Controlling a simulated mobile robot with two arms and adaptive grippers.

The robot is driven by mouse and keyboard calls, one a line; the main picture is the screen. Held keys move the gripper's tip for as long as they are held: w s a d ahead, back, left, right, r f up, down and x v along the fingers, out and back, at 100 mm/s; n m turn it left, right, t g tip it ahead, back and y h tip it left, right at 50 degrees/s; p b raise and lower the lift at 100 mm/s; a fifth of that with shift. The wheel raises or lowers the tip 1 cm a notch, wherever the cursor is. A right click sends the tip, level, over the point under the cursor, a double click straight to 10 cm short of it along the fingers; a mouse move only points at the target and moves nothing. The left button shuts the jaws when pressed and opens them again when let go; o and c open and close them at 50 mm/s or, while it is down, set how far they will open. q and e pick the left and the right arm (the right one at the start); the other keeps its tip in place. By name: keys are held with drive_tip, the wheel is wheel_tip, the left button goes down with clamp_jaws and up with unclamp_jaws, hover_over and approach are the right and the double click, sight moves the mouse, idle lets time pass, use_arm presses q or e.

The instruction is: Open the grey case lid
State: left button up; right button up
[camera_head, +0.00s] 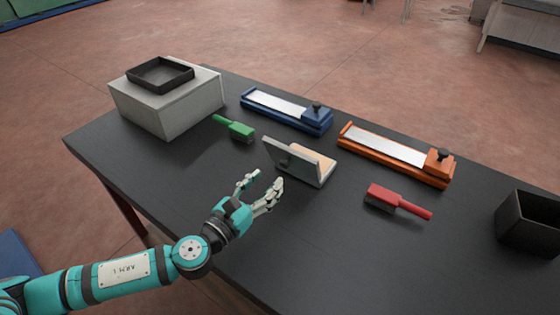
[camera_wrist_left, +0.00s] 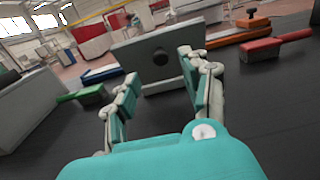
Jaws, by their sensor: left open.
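The small grey case (camera_head: 318,180) sits on the black table in the middle of the head view. Its grey lid (camera_head: 299,167) stands steeply raised along the near-left side, and a tan inside shows behind it. A dark knob (camera_head: 283,161) is on the lid's outer face. The lid (camera_wrist_left: 142,52) and its knob (camera_wrist_left: 160,57) also show in the left wrist view, just beyond the fingers. My left gripper (camera_head: 262,186) is open and empty, just in front of the lid, apparently apart from it. My right gripper is in neither view.
A green brush (camera_head: 235,128) lies behind left and a red brush (camera_head: 396,201) to the right. A blue fixture (camera_head: 287,110) and an orange fixture (camera_head: 395,154) lie behind. A grey box (camera_head: 170,107) with a black tray stands far left; a black bin (camera_head: 528,224) stands right.

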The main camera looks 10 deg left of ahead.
sight(282, 165)
use_arm(q)
drive_tip(key=p+x, duration=0.1)
drive_tip(key=x, duration=0.5)
drive_tip(key=shift+w+d, duration=0.1)
drive_tip(key=shift+w, duration=0.05)
drive_tip(key=shift+c, duration=0.2)
clamp_jaws()
